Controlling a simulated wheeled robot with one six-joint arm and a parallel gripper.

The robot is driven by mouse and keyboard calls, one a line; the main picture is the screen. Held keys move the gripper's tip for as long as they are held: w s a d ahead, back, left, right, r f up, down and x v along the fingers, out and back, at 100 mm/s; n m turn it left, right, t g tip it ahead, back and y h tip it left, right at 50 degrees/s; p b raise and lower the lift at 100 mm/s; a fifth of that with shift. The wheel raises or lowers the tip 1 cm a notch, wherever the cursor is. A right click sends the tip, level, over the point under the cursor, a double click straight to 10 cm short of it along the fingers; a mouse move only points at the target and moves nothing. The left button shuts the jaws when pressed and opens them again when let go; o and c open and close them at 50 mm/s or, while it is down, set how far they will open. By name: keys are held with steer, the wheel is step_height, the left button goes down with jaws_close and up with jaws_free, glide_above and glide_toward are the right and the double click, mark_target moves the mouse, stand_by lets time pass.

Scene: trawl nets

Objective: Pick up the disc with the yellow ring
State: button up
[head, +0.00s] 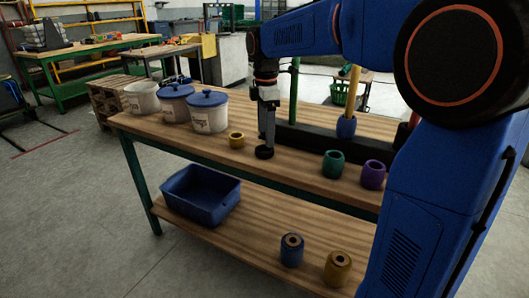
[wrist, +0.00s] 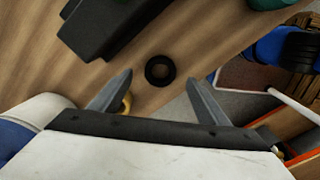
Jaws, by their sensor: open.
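A small yellow ring-shaped piece (head: 236,140) stands on the upper wooden table top; in the wrist view it (wrist: 126,102) is partly hidden behind the left finger. A black disc (head: 264,153) lies to its right, near the table's front edge. In the wrist view the black disc (wrist: 150,72) shows as a plain dark ring; I see no yellow on it. My gripper (head: 267,140) points down close above the black disc. In the wrist view my gripper (wrist: 159,76) is open and empty, with the black disc appearing between the fingertips.
White tubs, two with blue lids (head: 208,99), stand left on the table (head: 290,165). A green cylinder (head: 333,163) and a purple one (head: 373,174) stand right. A long black block (head: 310,138) lies behind. A blue bin (head: 201,194) and two cylinders occupy the lower shelf.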

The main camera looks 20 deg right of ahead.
mark_target(258, 149)
steer(key=shift+f, duration=2.6)
steer(key=c, duration=1.2)
